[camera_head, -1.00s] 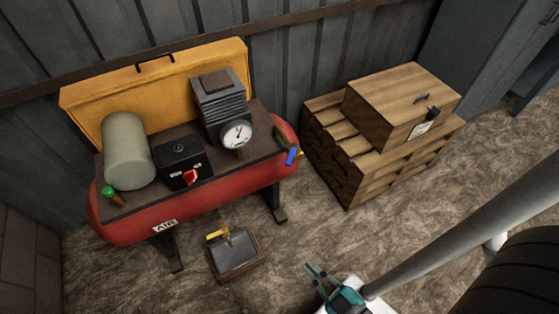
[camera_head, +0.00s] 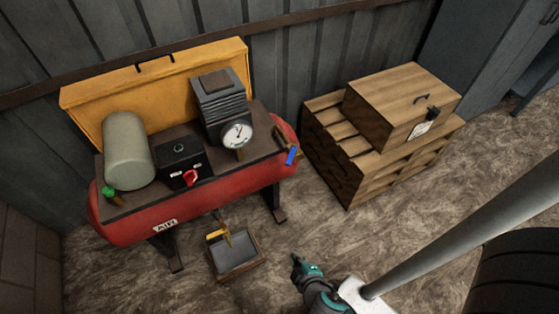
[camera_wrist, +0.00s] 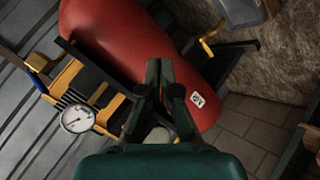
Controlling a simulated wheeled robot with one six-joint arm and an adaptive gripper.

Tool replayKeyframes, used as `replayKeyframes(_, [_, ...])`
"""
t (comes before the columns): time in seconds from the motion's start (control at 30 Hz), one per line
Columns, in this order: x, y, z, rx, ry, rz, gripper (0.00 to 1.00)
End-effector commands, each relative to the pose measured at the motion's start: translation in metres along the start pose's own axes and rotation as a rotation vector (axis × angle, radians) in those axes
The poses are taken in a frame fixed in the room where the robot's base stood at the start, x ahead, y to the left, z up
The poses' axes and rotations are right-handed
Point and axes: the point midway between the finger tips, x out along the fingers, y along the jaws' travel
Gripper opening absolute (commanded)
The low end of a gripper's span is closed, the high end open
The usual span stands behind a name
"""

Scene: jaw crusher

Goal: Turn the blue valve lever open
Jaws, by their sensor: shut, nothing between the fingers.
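The blue valve lever (camera_head: 291,156) is at the right end of the red air tank (camera_head: 130,222), angled down beside a brass-coloured fitting. My gripper (camera_head: 296,260) is over the floor, below and apart from the lever in the head view. In the wrist view, my gripper's fingers (camera_wrist: 158,66) are together with nothing between them, in front of the red tank (camera_wrist: 120,40).
A black box with a red knob (camera_head: 190,177), a pressure gauge (camera_head: 237,135) and a green knob (camera_head: 109,191) are on the tank. A tray with a yellow lever (camera_head: 236,272) sits on the floor below. Wooden crates (camera_head: 345,170) stand right of the tank.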

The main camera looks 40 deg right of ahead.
Motion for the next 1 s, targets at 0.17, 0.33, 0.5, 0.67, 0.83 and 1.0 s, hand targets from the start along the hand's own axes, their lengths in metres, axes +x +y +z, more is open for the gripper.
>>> replayKeyframes(0.17, [0.055,0.023,-0.017,-0.121,-0.128,0.127,0.00])
replayKeyframes(0.33, [0.092,0.054,-0.043,-0.210,-0.255,0.273,0.00])
replayKeyframes(0.5, [0.114,0.092,-0.083,-0.266,-0.377,0.439,0.00])
replayKeyframes(0.67, [0.118,0.128,-0.129,-0.287,-0.490,0.608,0.00])
replayKeyframes(0.83, [0.110,0.158,-0.174,-0.280,-0.584,0.765,0.00])
replayKeyframes(1.0, [0.101,0.172,-0.200,-0.265,-0.634,0.851,0.00])
